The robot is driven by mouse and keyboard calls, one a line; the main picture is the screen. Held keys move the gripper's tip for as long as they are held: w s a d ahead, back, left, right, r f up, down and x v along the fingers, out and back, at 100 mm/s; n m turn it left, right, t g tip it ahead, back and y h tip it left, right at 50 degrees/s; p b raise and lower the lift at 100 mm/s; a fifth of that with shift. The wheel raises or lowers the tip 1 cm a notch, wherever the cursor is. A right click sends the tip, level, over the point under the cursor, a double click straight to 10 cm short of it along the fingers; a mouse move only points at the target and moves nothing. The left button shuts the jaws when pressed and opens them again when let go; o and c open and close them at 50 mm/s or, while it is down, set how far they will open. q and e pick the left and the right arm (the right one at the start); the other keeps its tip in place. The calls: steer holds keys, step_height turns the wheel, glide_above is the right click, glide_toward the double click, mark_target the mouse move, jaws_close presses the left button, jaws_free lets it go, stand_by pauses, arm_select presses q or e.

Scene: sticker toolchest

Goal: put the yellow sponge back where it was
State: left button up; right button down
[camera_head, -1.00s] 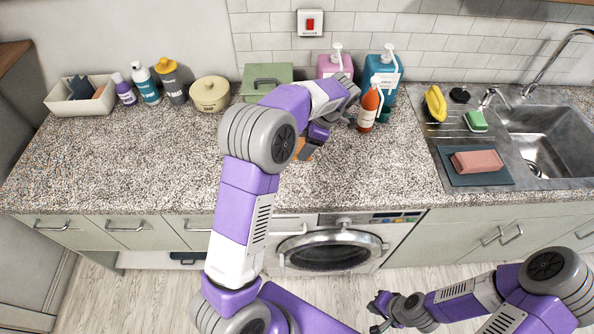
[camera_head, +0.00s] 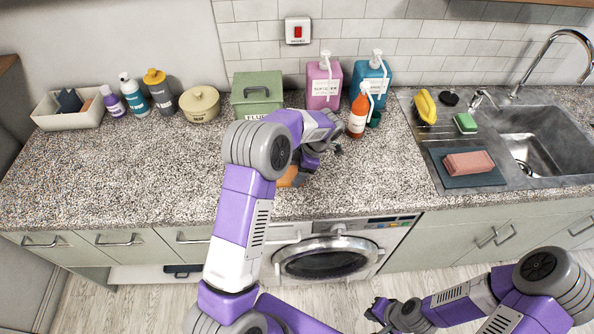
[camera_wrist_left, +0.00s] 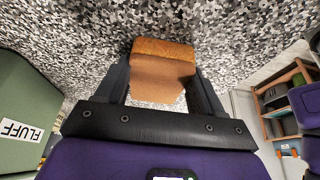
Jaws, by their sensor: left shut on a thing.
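My left gripper (camera_head: 297,173) is over the granite counter, in front of the green box. Its fingers are shut on an orange-tan, sponge-like block (camera_wrist_left: 162,72), with one finger on each side in the left wrist view. Part of this block (camera_head: 288,178) shows beneath the gripper in the head view. I cannot tell whether it touches the counter. A bright yellow item (camera_head: 425,106) stands in the rack left of the sink; its exact kind is unclear. My right gripper (camera_head: 376,310) is low, in front of the cabinets; its fingers are too small to read.
The green box (camera_head: 256,95), pink dispenser (camera_head: 322,87), blue dispenser (camera_head: 368,84) and orange bottle (camera_head: 358,115) stand behind my left gripper. The left counter front is clear.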

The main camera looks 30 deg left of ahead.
arm_select(q)
steer(key=shift+f, duration=0.1)
steer(key=o, duration=1)
steer(key=shift+r, duration=0.2)
steer(key=p+v, duration=0.1)
steer(key=v, duration=1.1)
steer(key=shift+f, duration=0.1)
